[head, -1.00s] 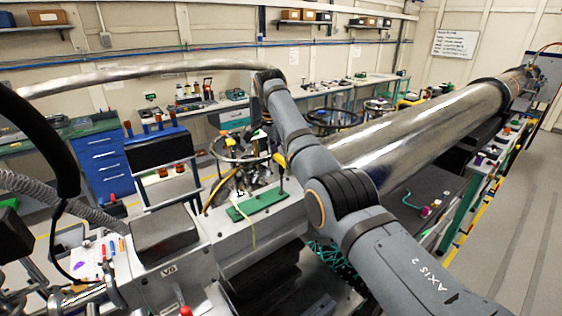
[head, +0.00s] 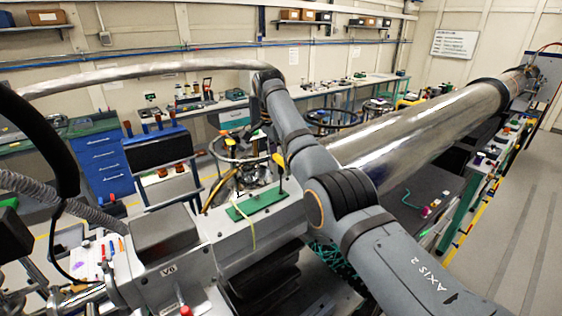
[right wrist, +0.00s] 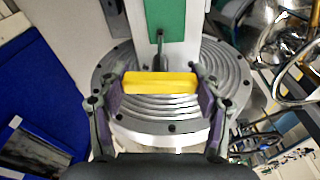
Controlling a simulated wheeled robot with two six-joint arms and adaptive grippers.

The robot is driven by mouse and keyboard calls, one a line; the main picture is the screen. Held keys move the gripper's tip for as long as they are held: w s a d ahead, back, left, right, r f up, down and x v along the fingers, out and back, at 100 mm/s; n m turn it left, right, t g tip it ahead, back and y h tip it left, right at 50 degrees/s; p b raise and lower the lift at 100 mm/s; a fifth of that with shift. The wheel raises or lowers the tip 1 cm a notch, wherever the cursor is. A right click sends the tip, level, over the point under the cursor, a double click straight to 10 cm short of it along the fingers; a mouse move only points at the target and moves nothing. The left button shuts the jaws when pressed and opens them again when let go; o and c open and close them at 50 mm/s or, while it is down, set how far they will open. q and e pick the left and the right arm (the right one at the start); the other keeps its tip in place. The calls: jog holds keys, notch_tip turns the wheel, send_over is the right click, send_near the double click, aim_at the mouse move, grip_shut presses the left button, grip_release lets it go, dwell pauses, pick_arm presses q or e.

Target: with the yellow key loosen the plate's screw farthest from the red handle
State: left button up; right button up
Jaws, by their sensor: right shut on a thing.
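My right gripper (right wrist: 161,90) is shut on the yellow key (right wrist: 160,82), one finger at each end of its bar-shaped handle. The key is over a round metal plate (right wrist: 172,108) with concentric grooves and small dark screws around its rim. I cannot make out the red handle in the right wrist view. My left gripper is not in view.
A long steel pipe (head: 425,123) runs to the back right. A grey box (head: 163,236) and a blue drawer cabinet (head: 103,165) stand left.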

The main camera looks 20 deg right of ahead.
jog(key=shift+f, duration=0.4)
dwell(0.3)
jog(key=shift+f+b, duration=0.1)
jog(key=shift+b, duration=0.35)
jog(key=n+b, duration=0.2)
jog(key=b, duration=0.1)
jog(key=shift+f+n, duration=0.2)
jog(key=shift+n, duration=0.2)
jog(key=shift+r+n+t+b, duration=0.2)
jog(key=shift+n+t+b, duration=0.1)
jog(key=shift+n+b, duration=0.3)
jog(key=shift+r, duration=0.1)
